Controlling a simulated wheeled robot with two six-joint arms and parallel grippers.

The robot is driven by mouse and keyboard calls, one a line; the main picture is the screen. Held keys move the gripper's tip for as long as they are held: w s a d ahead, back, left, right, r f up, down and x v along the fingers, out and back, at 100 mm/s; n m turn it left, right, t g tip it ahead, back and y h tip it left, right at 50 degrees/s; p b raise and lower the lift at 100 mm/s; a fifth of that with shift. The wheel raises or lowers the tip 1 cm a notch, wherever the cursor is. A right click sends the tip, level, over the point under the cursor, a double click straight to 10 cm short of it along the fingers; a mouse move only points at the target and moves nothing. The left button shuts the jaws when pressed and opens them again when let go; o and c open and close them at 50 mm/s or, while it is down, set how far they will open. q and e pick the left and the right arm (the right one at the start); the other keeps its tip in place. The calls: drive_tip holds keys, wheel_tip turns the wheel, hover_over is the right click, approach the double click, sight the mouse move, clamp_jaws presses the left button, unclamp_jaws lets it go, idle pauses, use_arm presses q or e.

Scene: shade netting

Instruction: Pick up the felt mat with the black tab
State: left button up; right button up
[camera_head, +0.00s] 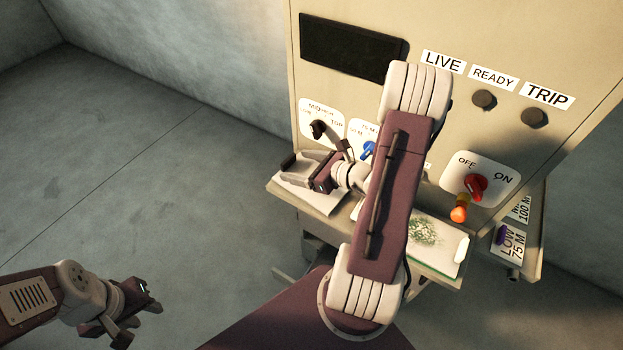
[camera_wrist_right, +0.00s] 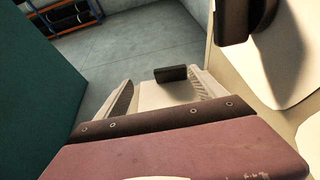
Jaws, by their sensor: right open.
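The pale felt mat (camera_head: 312,199) lies at the left end of the shelf under the panel, partly covered by my right gripper. Its black tab (camera_head: 288,161) stands at the mat's far left edge. In the right wrist view the mat (camera_wrist_right: 160,95) shows between the two fingers, with the black tab (camera_wrist_right: 170,73) just beyond them. My right gripper (camera_head: 303,170) is open over the mat; I cannot tell whether it touches it. My left gripper (camera_head: 138,312) is open and empty, low at the left over the floor.
A white sheet with a green speckled patch (camera_head: 423,232) and a pale tab (camera_head: 461,249) lies on the shelf's right part. The cabinet panel (camera_head: 450,125) with a red switch (camera_head: 476,187) and a blue knob (camera_head: 368,150) rises close behind. The floor (camera_head: 130,160) at left is clear.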

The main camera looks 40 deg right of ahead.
sight(287, 159)
drive_tip(key=shift+s+d+f+m+h, duration=0.15)
drive_tip(key=shift+d+m+h, duration=0.25)
drive_tip(key=shift+d, duration=0.55)
drive_tip(key=x, duration=0.2)
drive_tip(key=p+x, duration=0.1)
drive_tip(key=x, duration=0.1)
drive_tip(key=shift+a+r, duration=0.25)
drive_tip(key=shift+a, duration=0.05)
drive_tip(key=shift+w+d+f, duration=0.1)
drive_tip(key=shift+w+f, duration=0.1)
drive_tip(key=shift+w, duration=0.05)
drive_tip(key=p+x, duration=0.1)
drive_tip(key=x, duration=0.3)
drive_tip(key=shift+w+f+p, duration=0.15)
drive_tip(key=shift+w+p, duration=0.2)
drive_tip(key=shift+p, duration=0.05)
drive_tip(key=shift+w+f, duration=0.1)
drive_tip(key=shift+w, duration=0.05)
drive_tip(key=c, duration=1.5)
